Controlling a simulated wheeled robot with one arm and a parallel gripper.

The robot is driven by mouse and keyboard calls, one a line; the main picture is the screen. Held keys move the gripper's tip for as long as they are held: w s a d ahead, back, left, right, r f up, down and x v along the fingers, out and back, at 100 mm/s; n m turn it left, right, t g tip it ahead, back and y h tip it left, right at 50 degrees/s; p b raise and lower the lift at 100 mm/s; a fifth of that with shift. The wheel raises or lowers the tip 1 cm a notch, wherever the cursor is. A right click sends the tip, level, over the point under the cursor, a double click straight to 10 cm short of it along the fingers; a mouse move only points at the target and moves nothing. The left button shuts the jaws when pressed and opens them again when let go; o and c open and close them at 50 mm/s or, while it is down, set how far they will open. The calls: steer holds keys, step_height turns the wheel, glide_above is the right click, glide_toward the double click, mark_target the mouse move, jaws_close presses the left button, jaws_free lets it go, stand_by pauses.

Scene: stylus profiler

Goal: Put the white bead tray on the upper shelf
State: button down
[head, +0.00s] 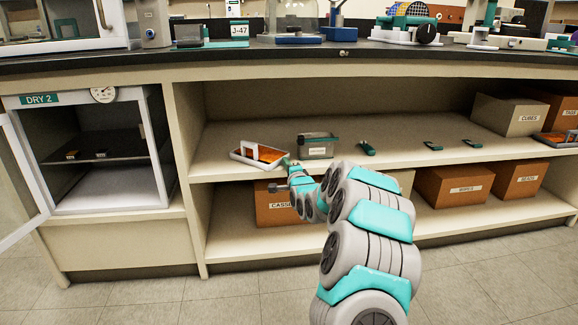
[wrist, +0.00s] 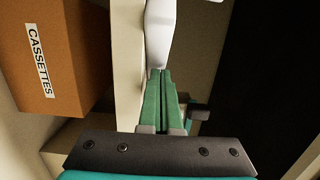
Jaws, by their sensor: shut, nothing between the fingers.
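A white tray (head: 243,158) with orange contents and a pale upright piece sits on the upper shelf (head: 400,155), towards its left end and close to the front edge. I take it for the white bead tray. My gripper (head: 288,163) is at the tray's right front corner. In the wrist view my green fingers (wrist: 163,72) lie together with nothing between them. Their tips point at a white edge (wrist: 160,35), which looks like the tray's side. I cannot tell whether the tips touch it.
A cassettes box (wrist: 45,50) is on the lower shelf, below my gripper. The dry cabinet door (head: 22,170) stands open at the left. The shelf's middle front is mostly clear.

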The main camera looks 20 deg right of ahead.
steer(key=shift+w+a+p, duration=0.35)
steer(key=shift+w+a, duration=0.4)
steer(key=shift+w, duration=0.3)
steer(key=shift+s, duration=0.1)
